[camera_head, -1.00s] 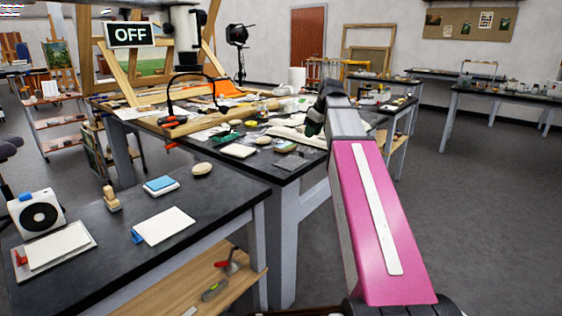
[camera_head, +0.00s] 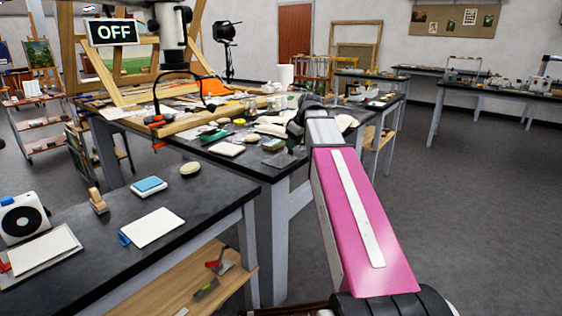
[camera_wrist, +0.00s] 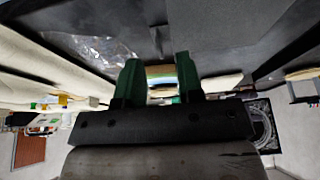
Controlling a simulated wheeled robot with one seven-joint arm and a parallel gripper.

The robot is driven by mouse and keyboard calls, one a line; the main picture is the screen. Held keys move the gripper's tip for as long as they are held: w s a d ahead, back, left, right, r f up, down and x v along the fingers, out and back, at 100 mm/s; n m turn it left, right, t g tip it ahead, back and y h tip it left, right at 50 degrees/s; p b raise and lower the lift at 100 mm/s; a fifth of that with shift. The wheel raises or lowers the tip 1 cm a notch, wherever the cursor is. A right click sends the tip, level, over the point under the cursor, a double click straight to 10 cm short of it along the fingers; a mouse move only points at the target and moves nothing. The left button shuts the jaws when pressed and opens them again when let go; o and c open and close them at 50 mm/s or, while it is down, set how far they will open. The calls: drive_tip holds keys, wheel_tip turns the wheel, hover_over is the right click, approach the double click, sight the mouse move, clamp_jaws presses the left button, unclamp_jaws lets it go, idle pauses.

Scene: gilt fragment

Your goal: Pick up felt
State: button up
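My gripper (camera_head: 297,128) is over the right end of the cluttered dark worktable (camera_head: 262,170). In the wrist view its two green fingers (camera_wrist: 160,80) are apart. A small layered pad (camera_wrist: 162,76), with pale, blue and yellowish bands, shows in the gap between them. I cannot tell whether it lies between the fingertips or beyond them, and no grip on it shows. I cannot say for sure which thing is the felt. In the head view my gripper and arm hide the table surface behind them.
White cloth-like pieces (camera_head: 270,130), a pale block (camera_head: 226,149) and a green item (camera_head: 214,135) lie near my gripper. A nearer table holds a blue-topped pad (camera_head: 149,186), a wooden stamp (camera_head: 97,201) and a white sheet (camera_head: 152,227). Floor at right is clear.

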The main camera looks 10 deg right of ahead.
drive_tip(key=shift+x, duration=1.4)
clamp_jaws()
drive_tip(key=shift+r, duration=0.1)
drive_tip(key=shift+r, duration=0.45)
drive_tip(key=r, duration=0.3)
drive_tip(key=shift+s+a+r, duration=0.3)
drive_tip(key=shift+s, duration=0.1)
drive_tip(key=s+a+r, duration=0.6)
drive_tip(key=s+a, duration=0.1)
drive_tip(key=a, duration=0.1)
drive_tip(key=shift+r, duration=0.2)
drive_tip(key=shift+a, duration=0.1)
